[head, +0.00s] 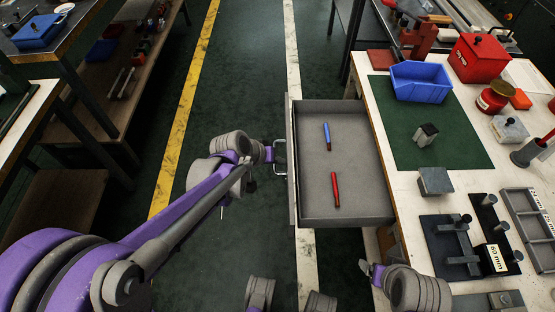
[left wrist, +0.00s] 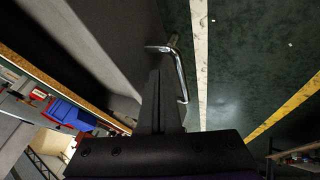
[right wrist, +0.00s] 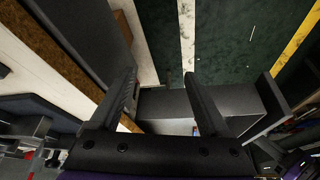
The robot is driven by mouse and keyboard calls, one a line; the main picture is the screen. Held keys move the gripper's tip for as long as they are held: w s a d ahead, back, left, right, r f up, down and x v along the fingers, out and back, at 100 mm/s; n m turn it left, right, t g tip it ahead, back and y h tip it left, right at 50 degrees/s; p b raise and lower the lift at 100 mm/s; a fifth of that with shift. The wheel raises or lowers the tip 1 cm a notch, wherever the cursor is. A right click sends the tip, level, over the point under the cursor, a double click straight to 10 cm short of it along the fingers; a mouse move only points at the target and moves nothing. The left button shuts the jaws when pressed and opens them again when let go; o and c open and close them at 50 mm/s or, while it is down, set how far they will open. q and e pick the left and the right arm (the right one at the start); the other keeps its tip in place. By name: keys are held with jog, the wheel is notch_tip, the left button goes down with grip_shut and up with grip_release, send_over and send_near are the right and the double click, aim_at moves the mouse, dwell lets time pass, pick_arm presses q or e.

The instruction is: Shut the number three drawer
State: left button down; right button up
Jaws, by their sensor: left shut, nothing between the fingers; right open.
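A grey drawer (head: 345,117) stands pulled out to the left from the workbench in the head view. A blue pen-like item (head: 327,134) and a red one (head: 335,190) lie in it. No drawer number is readable. Its metal handle (head: 280,158) is on the drawer's left front; the handle also shows in the left wrist view (left wrist: 181,75). My left gripper (head: 271,155) is shut and empty, its fingertips close by the handle; I cannot tell whether they touch it. My right gripper (head: 366,267) is open and empty, below the drawer's near right corner in the head view.
The workbench (head: 408,165) on the right carries a green mat (head: 455,150), a blue bin (head: 420,82), a red box (head: 478,58) and metal blocks. The dark floor (head: 240,95) left of the drawer is clear. Shelving (head: 95,170) stands at the far left.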

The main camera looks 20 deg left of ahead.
pick_arm(q)
jog(key=w+d, duration=0.2)
jog(key=d, duration=0.6)
jog(key=w+d, duration=0.2)
jog(key=d, duration=0.6)
jog(key=w+d+p, duration=0.1)
jog(key=w+d, duration=0.2)
jog(key=d, duration=0.6)
jog(key=shift+w+d, duration=0.2)
jog(key=shift+d, duration=0.25)
pick_arm(e)
jog(key=shift+s+a+r, duration=0.1)
jog(key=shift+r, duration=0.7)
pick_arm(q)
jog(key=shift+r, duration=0.2)
